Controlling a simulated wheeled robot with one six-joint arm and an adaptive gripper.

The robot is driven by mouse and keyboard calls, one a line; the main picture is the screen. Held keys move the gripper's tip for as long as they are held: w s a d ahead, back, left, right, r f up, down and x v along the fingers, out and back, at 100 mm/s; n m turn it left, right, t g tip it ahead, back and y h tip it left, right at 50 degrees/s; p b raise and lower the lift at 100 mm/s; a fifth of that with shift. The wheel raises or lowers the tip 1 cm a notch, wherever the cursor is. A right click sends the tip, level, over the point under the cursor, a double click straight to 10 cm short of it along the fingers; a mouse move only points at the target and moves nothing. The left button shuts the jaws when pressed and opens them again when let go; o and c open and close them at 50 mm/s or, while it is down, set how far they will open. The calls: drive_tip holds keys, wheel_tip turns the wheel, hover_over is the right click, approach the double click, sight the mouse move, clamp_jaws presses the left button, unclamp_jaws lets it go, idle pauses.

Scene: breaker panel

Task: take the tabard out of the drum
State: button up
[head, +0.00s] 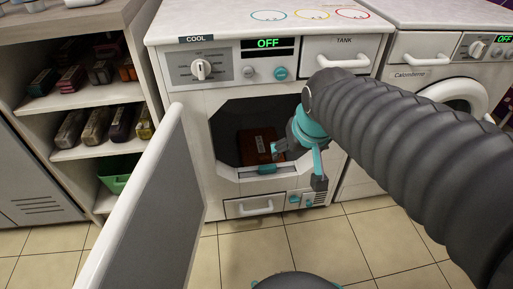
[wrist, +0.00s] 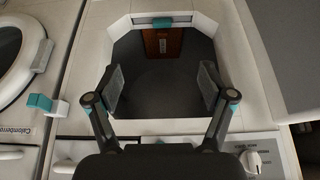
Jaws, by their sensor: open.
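The tabard (head: 256,143) looks like a reddish-brown folded piece with a pale label. It lies inside the dark drum (head: 228,118) of the machine marked COOL. In the wrist view the tabard (wrist: 162,43) shows at the far edge of the opening, beyond my fingertips. My gripper (head: 299,165) is in front of the right part of the drum opening. In the wrist view my gripper (wrist: 160,84) is open and empty, its two fingers spread across the opening. The fingers are apart from the tabard. My gripper may hide part of the drum's right side in the head view.
The machine's open door (head: 150,205) stands out on the left. A shelf (head: 95,147) with several packs is behind it. A second machine (head: 425,75) stands to the right. A lower drawer (head: 254,207) is below the opening. Tiled floor is clear in front.

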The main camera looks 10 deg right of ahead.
drive_tip(key=w+f+b, duration=0.2)
drive_tip(key=w+f, duration=0.8)
drive_tip(key=w, duration=0.4)
drive_tip(key=b, duration=0.3)
approach(264, 156)
drive_tip(key=shift+w+d+f+g, duration=0.2)
drive_tip(key=shift+w+f+g, duration=0.2)
drive_tip(key=shift+w+f, duration=0.4)
drive_tip(key=shift+b+x, duration=0.45)
drive_tip(key=shift+x, duration=3.3)
drive_tip(key=shift+s+a, duration=0.1)
drive_tip(key=c, duration=1.3)
drive_tip(key=shift+r, duration=0.1)
drive_tip(key=shift+c, duration=0.4)
drive_tip(key=shift+r, duration=0.1)
